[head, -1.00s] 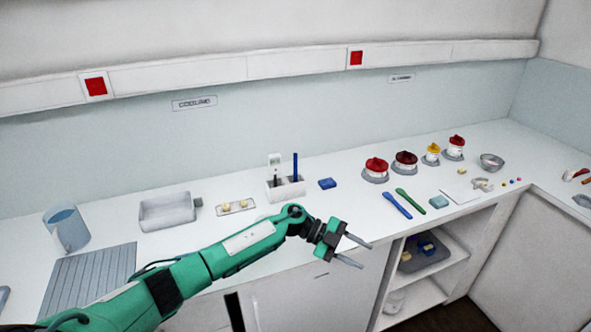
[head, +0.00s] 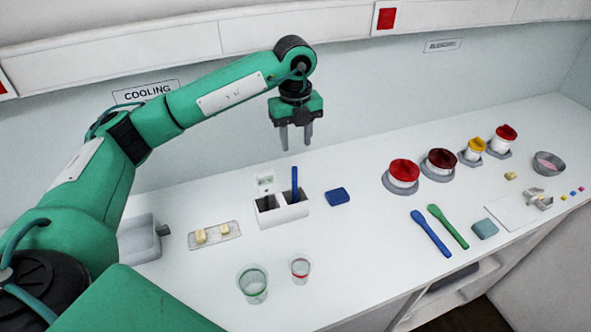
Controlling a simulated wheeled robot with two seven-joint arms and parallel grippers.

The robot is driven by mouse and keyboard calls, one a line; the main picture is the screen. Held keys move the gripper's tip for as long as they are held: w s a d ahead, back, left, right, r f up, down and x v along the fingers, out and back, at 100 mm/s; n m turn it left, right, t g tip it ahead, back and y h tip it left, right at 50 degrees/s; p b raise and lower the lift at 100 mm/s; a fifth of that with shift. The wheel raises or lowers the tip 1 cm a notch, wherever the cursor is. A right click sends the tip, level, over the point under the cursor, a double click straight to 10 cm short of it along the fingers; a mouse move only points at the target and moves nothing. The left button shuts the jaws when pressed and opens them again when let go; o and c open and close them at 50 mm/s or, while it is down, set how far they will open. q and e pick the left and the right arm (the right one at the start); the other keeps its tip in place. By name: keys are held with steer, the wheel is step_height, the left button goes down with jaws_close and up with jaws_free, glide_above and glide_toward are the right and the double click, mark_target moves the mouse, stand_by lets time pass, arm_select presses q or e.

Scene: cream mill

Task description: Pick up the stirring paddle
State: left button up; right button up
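A blue handle (head: 295,182), which may be the stirring paddle, stands upright in the right part of a white two-slot holder (head: 284,212). Its lower end is hidden inside. My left gripper (head: 296,142) points down above the holder, fingers apart and empty, with a gap to the handle's top. A blue spatula-like tool (head: 431,234) and a green one (head: 448,227) lie flat side by side on the counter to the right. My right gripper is not in view.
A pale device (head: 265,182) stands by the holder's left slot. A blue block (head: 338,197) lies right of it. Red-lidded jars (head: 403,172) are to the right; a small tray (head: 214,237) is left.

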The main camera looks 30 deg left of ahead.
arm_select(q)
steer(key=f, duration=0.1)
steer(key=f+p, duration=0.1)
steer(key=shift+a+f, duration=0.25)
steer(key=shift+f, duration=0.05)
steer(key=p, duration=0.2)
glide_toward(295, 191)
steer(key=shift+w+a, duration=0.2)
steer(key=shift+w, duration=0.25)
steer(key=shift+f, duration=0.2)
steer(key=shift+f+p, duration=0.2)
steer(key=shift+p, duration=0.1)
steer(key=f+p, duration=0.1)
steer(key=f, duration=0.1)
steer(key=f+p, duration=0.1)
steer(key=shift+s+d+f+p, duration=0.1)
steer(key=shift+s+f+p, duration=0.15)
steer(key=shift+f+p, duration=0.15)
steer(key=shift+f, duration=0.45)
steer(key=c, duration=0.7)
jaws_close()
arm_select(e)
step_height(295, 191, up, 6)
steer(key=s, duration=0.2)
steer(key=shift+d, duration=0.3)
